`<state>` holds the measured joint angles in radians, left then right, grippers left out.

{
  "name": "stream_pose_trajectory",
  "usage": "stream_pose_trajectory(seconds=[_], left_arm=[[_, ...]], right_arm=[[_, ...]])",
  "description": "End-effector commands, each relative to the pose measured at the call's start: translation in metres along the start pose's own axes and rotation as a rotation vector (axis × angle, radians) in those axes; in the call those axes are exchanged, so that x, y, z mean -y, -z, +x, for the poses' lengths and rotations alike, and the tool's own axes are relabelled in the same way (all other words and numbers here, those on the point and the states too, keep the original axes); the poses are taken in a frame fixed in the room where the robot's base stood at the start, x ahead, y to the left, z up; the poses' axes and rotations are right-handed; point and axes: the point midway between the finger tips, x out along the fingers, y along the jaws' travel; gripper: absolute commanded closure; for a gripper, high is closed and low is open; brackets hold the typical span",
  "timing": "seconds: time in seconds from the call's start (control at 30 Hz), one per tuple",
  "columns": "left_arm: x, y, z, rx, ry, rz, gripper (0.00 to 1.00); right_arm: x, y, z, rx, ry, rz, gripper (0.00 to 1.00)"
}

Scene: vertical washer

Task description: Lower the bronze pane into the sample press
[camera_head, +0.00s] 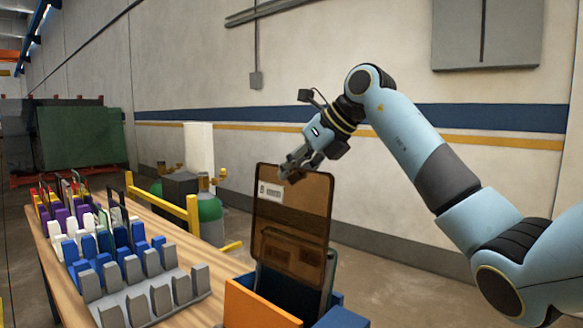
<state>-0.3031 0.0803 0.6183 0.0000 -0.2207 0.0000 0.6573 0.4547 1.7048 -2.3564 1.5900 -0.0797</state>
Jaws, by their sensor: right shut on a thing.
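The bronze pane (292,222) is a see-through brown sheet with a small white label near its upper left. It stands nearly upright in the middle of the view. My right gripper (291,172) is shut on the pane's top edge, with the arm reaching in from the right. A blue box with an orange front panel (258,305), which appears to be the sample press, stands below the pane. The pane's lower end is over or within it, and I cannot tell how deep. My left gripper is not in view.
A wooden table (205,262) at the left carries rows of grey, blue, white and purple slotted racks (150,292), some holding thin panes. A yellow rail (165,205) and green tanks (209,212) stand behind it.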

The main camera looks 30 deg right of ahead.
Motion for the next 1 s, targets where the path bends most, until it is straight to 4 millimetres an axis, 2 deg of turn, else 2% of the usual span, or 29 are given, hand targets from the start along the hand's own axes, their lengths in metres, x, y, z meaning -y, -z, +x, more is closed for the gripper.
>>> stream_pose_trajectory(seconds=[0.2, 1.0], left_arm=[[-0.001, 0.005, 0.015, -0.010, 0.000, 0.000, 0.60], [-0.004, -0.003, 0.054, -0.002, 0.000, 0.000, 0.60]], right_arm=[[0.000, 0.012, 0.013, 0.005, 0.000, -0.002, 1.00], [0.000, 0.055, 0.056, 0.005, 0.000, -0.002, 1.00]])
